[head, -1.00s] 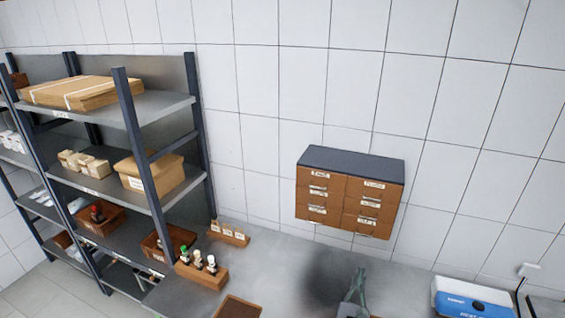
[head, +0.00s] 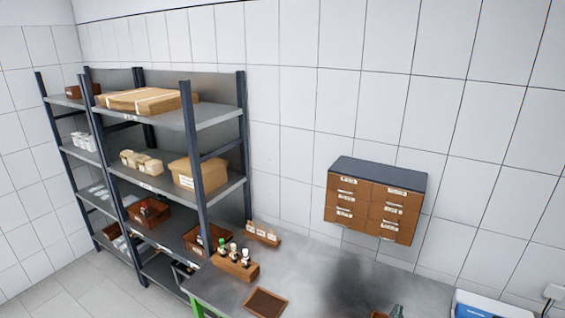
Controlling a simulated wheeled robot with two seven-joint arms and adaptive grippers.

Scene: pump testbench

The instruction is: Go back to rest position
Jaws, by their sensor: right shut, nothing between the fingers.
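My left gripper is not in view.
A shelf rack (head: 219,117) with boxes stands at left. A drawer cabinet (head: 374,204) hangs on the tiled wall. A bottle rack (head: 234,268), a small brown tray (head: 265,303) and a blue-white box (head: 485,304) are on the bench.

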